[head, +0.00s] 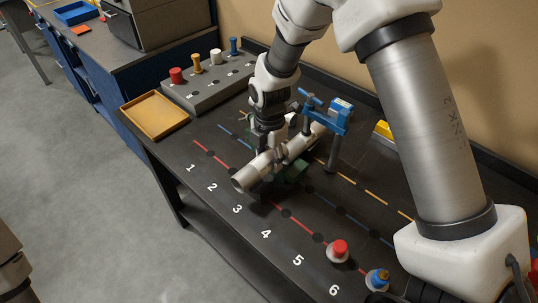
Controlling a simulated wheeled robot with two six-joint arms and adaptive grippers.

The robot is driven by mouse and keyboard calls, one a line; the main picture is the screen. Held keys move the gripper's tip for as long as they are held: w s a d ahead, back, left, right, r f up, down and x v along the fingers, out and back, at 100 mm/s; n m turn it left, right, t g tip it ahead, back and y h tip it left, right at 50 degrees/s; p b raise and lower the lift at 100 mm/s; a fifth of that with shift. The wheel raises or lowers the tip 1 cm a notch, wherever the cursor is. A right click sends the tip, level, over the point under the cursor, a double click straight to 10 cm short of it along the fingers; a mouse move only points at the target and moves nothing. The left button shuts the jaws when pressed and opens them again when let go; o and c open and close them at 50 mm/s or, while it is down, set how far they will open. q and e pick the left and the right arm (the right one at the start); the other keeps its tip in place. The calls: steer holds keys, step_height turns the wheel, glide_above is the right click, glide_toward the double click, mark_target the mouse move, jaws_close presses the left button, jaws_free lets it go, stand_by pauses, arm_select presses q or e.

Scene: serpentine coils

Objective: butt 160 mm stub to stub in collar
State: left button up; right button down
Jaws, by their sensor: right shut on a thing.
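A pale metal tube (246,178) lies slanted across the table, its open end facing the lower left. My right gripper (268,160) comes down from above and is shut on this tube near that end. Another length of pale tube (305,140) shows in line behind the gripper, toward the blue clamp (328,118). A dark band near the gripper may be the collar; I cannot tell whether the two stubs touch inside it. A green support (293,171) shows under the tubes. My left gripper is not in view.
A grey rack (205,93) with red, yellow, white and blue pegs stands at the back left, beside an orange tray (155,115). A red-topped piece (339,250) and a blue-topped piece (377,279) stand near the front edge. The numbered front strip is mostly clear.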

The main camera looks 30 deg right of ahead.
mark_target(271, 165)
steer(key=shift+f, duration=0.1)
steer(key=shift+f+b, duration=0.65)
steer(key=shift+f, duration=0.55)
steer(key=shift+f, duration=0.1)
steer(key=shift+f, duration=0.6)
steer(key=shift+w+d, duration=0.1)
steer(key=shift+d, duration=0.25)
stand_by(0.5)
steer(key=shift+c, duration=2.1)
jaws_free()
steer(key=shift+d+r, duration=0.1)
